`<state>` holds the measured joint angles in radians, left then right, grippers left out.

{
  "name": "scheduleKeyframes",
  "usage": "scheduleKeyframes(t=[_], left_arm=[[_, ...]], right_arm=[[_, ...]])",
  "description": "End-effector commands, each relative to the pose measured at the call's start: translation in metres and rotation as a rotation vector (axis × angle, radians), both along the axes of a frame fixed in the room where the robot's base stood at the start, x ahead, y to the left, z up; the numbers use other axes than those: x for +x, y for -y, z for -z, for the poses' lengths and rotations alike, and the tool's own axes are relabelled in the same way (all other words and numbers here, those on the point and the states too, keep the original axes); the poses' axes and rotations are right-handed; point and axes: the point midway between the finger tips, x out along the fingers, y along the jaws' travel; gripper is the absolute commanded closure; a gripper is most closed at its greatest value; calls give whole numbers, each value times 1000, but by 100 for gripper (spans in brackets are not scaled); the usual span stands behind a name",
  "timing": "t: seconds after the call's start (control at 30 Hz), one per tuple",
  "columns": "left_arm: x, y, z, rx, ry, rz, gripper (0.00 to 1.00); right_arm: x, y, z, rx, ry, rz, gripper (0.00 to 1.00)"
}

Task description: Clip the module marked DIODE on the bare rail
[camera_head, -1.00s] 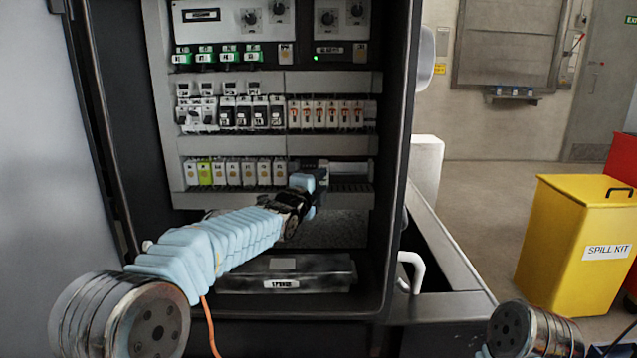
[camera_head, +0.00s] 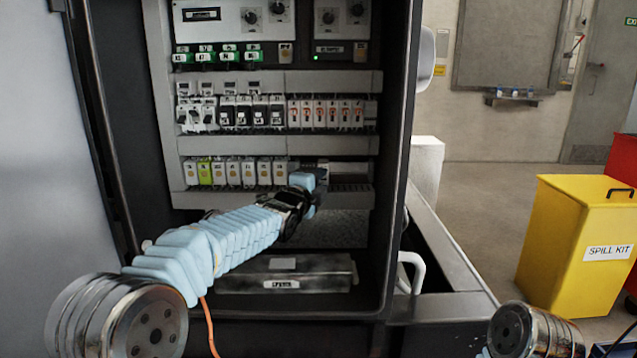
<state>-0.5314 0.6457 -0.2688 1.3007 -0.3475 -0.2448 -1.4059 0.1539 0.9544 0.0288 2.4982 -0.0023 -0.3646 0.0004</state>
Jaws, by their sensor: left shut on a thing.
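My left gripper (camera_head: 308,187) is at the lower rail row inside the open cabinet, just right of the row of pale modules. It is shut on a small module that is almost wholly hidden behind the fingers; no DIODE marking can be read. The bare rail (camera_head: 350,171) is the empty stretch at the right end of that row, directly behind and to the right of the gripper. I cannot tell whether the module touches the rail. My right gripper is out of view; only a link of my right arm shows at the lower right.
Pale modules (camera_head: 233,172) and one yellow-green module (camera_head: 205,171) fill the row's left part. Breakers (camera_head: 335,114) sit above. A grey box (camera_head: 283,273) lies below on the cabinet floor. The cabinet's right wall (camera_head: 397,150) is close. A yellow spill kit bin (camera_head: 572,240) stands outside.

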Motion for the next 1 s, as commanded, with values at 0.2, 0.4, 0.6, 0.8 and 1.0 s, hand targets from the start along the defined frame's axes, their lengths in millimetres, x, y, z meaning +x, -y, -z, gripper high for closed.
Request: scheduleKeyframes(t=[0.2, 0.4, 0.6, 0.8, 1.0], left_arm=[[0, 0, 0, 0, 1, 0, 100], [2, 0, 0, 0, 0, 0, 100], [7, 0, 0, 1, 0, 1, 100], [7, 0, 0, 0, 0, 1, 100], [7, 0, 0, 0, 0, 0, 100]], right_arm=[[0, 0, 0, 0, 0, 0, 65], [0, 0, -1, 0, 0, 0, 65], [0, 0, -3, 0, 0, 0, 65], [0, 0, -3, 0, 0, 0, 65], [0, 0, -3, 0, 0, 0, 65]])
